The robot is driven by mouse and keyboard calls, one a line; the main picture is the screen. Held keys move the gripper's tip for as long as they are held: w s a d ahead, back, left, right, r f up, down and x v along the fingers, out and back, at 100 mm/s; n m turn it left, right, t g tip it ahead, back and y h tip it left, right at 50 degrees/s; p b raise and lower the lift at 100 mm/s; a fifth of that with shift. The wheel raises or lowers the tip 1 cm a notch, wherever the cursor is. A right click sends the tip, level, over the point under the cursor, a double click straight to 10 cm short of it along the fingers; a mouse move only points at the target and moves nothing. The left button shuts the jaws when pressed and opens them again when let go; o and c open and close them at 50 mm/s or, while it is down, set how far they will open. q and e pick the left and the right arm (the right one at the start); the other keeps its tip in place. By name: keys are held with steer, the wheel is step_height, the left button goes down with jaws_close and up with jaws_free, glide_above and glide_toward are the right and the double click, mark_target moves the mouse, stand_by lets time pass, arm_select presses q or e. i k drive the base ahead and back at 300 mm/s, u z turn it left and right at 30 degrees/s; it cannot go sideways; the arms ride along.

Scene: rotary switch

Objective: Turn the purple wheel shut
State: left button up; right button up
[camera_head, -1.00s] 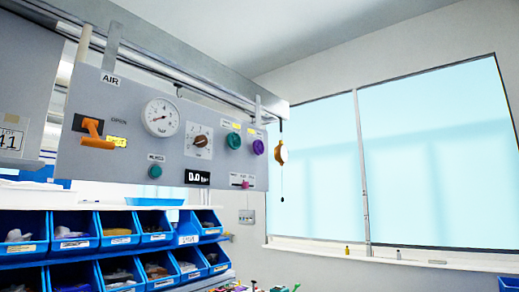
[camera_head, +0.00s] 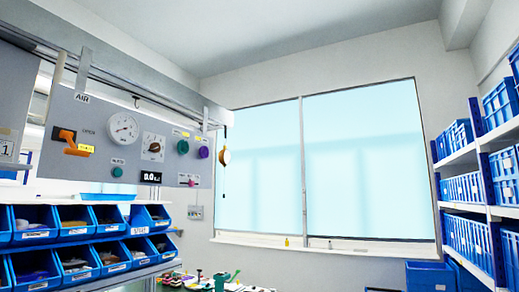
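The purple wheel (camera_head: 204,152) is a small round knob near the right end of the grey control panel (camera_head: 100,166), in the left half of the head view. A green wheel (camera_head: 183,147) sits just left of it, with small yellow labels above. I cannot tell from here how far the purple wheel is turned. Neither of my grippers shows in the view, and nothing touches the purple wheel.
The panel also bears a round gauge (camera_head: 123,127), a rotary dial (camera_head: 153,147), an orange lever (camera_head: 74,143) and a display (camera_head: 151,177). Blue bins (camera_head: 75,226) stand below. An orange hanging device (camera_head: 225,156) is right of the panel. Blue crates on shelves (camera_head: 466,187) line the right side.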

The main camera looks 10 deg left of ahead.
mark_target(203, 151)
steer(key=k, duration=0.35)
steer(key=z, duration=0.7)
steer(key=i, duration=1.45)
steer(key=u, duration=0.85)
steer(key=i, duration=0.9)
steer(key=u, duration=0.9)
